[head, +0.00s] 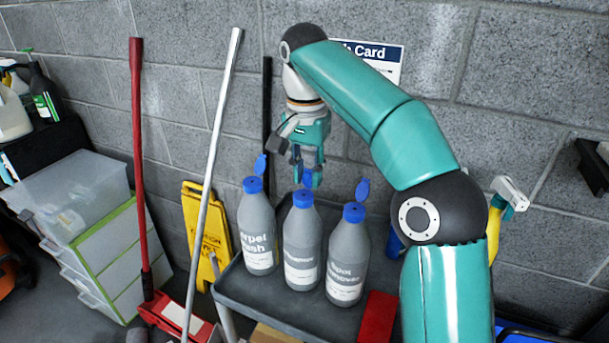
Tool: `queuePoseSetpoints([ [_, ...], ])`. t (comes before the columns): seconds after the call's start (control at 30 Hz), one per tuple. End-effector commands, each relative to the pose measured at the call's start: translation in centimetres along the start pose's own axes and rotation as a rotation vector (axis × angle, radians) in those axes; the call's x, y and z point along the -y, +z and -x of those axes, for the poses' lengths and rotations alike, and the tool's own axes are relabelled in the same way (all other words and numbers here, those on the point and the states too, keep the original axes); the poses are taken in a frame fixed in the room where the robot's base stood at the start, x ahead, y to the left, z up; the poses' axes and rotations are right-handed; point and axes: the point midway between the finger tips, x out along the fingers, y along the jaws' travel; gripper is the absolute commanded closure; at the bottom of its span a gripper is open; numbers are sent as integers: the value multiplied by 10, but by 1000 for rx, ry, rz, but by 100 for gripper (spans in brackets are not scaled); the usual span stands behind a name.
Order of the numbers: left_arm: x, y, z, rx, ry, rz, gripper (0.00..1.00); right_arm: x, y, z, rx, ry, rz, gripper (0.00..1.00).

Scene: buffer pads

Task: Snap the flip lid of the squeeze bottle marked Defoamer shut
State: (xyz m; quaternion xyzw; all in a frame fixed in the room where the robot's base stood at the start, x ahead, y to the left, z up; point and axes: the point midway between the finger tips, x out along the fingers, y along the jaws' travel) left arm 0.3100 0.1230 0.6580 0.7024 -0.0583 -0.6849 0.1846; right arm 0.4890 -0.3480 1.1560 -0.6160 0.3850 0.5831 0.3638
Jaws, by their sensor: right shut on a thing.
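Three grey squeeze bottles with blue caps stand upright in a row on a dark cart top (236,290). The middle bottle (302,240) has small print that seems to end in "foamer", so I take it as Defoamer. Its blue flip lid (308,181) stands up from the cap and is partly hidden by my gripper. My right gripper (307,179), teal, points down from above and is shut on this lid. My left gripper is not in view.
The left bottle (257,232), apparently Carpet Wash, and the right bottle (348,260), apparently Spot Remover, stand close on either side with lids up. A red object (378,318) lies at the cart's front right. A grey pole (213,160) rises left of the cart.

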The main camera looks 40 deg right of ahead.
Motion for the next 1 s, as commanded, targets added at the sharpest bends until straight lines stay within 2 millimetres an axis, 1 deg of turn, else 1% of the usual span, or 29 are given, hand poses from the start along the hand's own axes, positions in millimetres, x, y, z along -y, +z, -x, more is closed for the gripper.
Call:
queuePoseSetpoints([
  [0.03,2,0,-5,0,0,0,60,0,3,-3,-19,0,3,100],
  [0.17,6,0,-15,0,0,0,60,0,6,-4,-94,-1,4,100],
  [0.6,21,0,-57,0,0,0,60,1,20,-8,-415,-3,5,100],
  [0.8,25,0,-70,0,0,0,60,1,23,-8,-513,-2,3,100],
  [1.0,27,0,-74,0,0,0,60,1,24,-7,-559,-1,1,100],
])
